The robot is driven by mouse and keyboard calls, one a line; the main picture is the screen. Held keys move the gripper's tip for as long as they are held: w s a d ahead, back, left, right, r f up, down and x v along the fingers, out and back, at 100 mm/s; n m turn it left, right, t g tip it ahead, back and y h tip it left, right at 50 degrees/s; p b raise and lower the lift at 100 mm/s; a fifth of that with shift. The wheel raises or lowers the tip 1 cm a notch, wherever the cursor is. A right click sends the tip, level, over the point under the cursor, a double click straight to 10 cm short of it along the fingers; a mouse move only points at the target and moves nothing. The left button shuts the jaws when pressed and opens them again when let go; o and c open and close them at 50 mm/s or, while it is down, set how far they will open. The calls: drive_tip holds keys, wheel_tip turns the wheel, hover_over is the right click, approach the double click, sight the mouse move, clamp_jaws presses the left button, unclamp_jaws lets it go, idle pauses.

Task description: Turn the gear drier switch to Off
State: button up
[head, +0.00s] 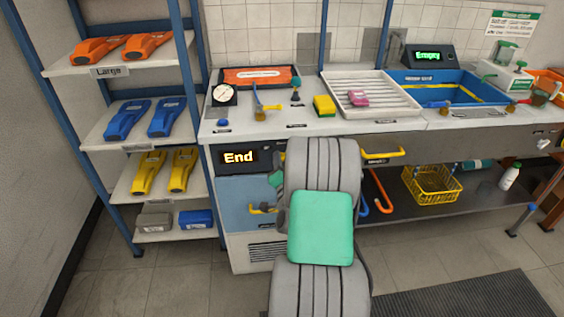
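The likely gear drier is the cabinet with a blue door (245,192) under the left end of the bench. Its dark display (238,157) reads "End" in lit letters. A yellow handle (262,209) shows on the door. My grey arm with a green pad stands in front of the cabinet's right side and covers part of its front panel. I cannot make out the switch or its setting.
The bench top (305,128) holds a gauge (224,94), a yellow sponge (324,106), a ribbed white tray (385,111) and a blue sink (440,92). Shelves (160,120) of coloured tools stand left. A yellow basket (432,184) sits under the bench. The floor before the cabinet's left is clear.

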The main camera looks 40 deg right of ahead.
clamp_jaws()
drive_tip(key=shift+f+b, duration=0.1)
drive_tip(key=shift+b, duration=0.25)
idle(0.3)
drive_tip(key=shift+n+b, duration=9.9)
drive_tip(key=shift+b, duration=0.8)
drive_tip(key=shift+d, duration=0.1)
drive_tip(key=shift+o, duration=0.2)
unclamp_jaws()
